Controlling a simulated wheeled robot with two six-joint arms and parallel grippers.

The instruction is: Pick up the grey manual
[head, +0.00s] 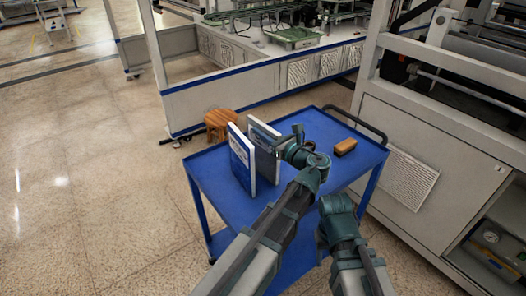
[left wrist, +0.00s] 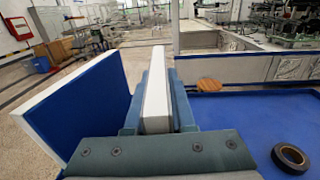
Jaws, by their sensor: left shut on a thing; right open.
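The grey manual (head: 264,136) stands upright on the blue cart, its cover greyish with a white edge. My left gripper (head: 282,149) is shut on it from the right side. In the left wrist view its white edge (left wrist: 156,92) sits between the two fingers (left wrist: 156,105). Whether its bottom touches the cart is hidden. A blue manual (head: 241,158) stands just to its left, apart from it; it shows large and tilted in the left wrist view (left wrist: 90,105). My right gripper (head: 336,207) is open and empty over the cart's near right part.
The blue cart (head: 215,185) has a dark handle at its far right. A tan block (head: 345,146) lies on its right part. A dark tape roll (left wrist: 290,158) lies on the cart. A wooden stool (head: 222,122) stands beyond. A white machine cabinet (head: 410,150) borders the right.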

